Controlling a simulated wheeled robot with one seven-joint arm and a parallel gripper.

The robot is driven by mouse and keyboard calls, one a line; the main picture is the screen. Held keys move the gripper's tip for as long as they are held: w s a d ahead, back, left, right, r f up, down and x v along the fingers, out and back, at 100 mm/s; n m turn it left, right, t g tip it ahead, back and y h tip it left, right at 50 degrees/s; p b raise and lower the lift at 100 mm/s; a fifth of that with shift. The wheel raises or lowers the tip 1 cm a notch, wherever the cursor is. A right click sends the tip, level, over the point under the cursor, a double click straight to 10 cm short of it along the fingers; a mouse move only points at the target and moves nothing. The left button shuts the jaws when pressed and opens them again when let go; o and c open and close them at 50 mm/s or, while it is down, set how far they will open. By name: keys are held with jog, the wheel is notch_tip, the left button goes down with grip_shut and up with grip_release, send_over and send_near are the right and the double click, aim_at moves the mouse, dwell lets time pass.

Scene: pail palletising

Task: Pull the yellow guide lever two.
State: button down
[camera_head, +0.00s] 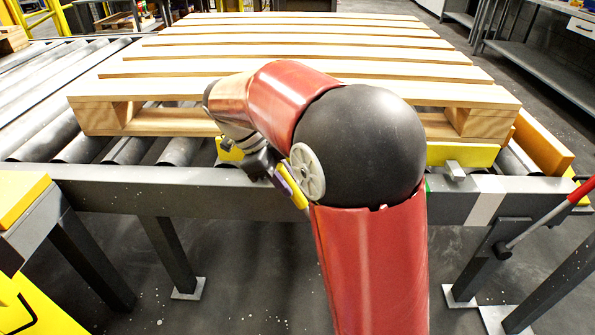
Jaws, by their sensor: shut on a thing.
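My gripper (276,177) is small and dark in the view, at the conveyor's front rail, left of my arm's black elbow. It is shut on a narrow yellow piece (297,193), which appears to be the yellow guide lever. Only a short slanted stretch of the lever shows. My elbow and a pale round disc beside it hide the rest, and the fingertips are not clear. No number can be read on the lever.
A wooden pallet (300,88) lies on the roller conveyor (72,136) behind my arm. Yellow blocks (463,154) sit under its near edge. A red-handled bar (577,195) slants at the right. A yellow-topped stand (22,195) is at the left. Floor shows below the rail.

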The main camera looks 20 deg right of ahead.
jog(key=shift+w+a+f+h, duration=0.2)
jog(key=shift+a+f, duration=0.1)
jog(key=shift+a, duration=0.25)
jog(key=shift+w+a+f+h, duration=0.15)
jog(key=shift+a+f, duration=0.15)
jog(key=shift+a, duration=0.25)
jog(key=shift+f, duration=0.1)
jog(key=c, duration=1.3)
grip_release()
jog(key=shift+a, duration=0.2)
jog(key=shift+o, duration=0.6)
jog(key=shift+d, duration=0.1)
jog(key=v, duration=0.8)
jog(key=shift+f, duration=0.1)
